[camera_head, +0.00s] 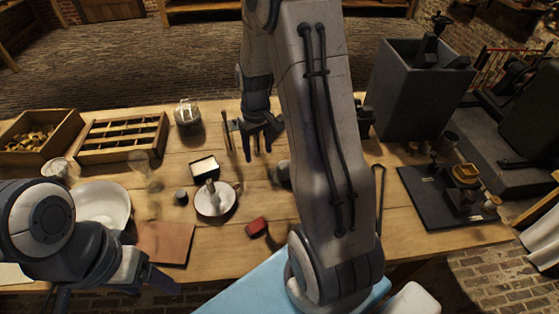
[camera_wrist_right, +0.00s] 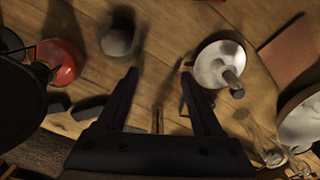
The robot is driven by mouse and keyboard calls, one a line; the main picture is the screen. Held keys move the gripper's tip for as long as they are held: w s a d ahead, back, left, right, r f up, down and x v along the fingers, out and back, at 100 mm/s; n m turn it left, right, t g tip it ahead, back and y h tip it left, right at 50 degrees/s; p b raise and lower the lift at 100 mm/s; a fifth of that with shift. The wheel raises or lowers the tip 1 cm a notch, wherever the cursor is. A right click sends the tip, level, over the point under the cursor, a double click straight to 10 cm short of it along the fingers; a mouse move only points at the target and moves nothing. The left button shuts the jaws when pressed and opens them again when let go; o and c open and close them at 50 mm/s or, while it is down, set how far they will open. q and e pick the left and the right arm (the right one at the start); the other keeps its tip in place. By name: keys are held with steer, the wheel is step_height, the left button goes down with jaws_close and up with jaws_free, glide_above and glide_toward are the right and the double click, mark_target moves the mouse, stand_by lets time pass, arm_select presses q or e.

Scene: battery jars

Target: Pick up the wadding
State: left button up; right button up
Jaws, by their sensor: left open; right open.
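A small grey rounded lump (camera_head: 283,172), which looks like the wadding, rests on the wooden table (camera_head: 190,262); my right arm partly covers it in the head view. It also shows in the right wrist view (camera_wrist_right: 118,40), beyond the left fingertip. My right gripper (camera_head: 260,152) hangs above the table, pointing down, open and empty. In the right wrist view its fingertips (camera_wrist_right: 160,76) are apart, with bare wood between them, and do not touch the lump. My left gripper (camera_head: 118,290) is open and empty at the lower left, near the table's front edge.
A glass jar (camera_head: 187,115), a wooden rack (camera_head: 122,137) and a white bowl (camera_head: 103,203) stand left.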

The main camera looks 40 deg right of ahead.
steer(key=m, duration=0.2)
glide_above(284, 167)
steer(key=f, duration=0.3)
steer(key=shift+w+d+f+p, duration=0.25)
steer(key=shift+w+d+p, duration=0.05)
steer(key=shift+w, duration=0.05)
step_height(284, 167, down, 5)
steer(key=shift+d+r, duration=0.15)
steer(key=shift+r, duration=0.05)
steer(key=shift+w+d+f+p, duration=0.15)
steer(key=shift+f+p, duration=0.4)
steer(key=shift+f, duration=0.9)
steer(key=shift+w+a+f+p, duration=0.1)
steer(key=shift+f+p, duration=0.4)
steer(key=shift+f, duration=0.95)
steer(key=shift+c, duration=0.3)
steer(key=c, duration=0.9)
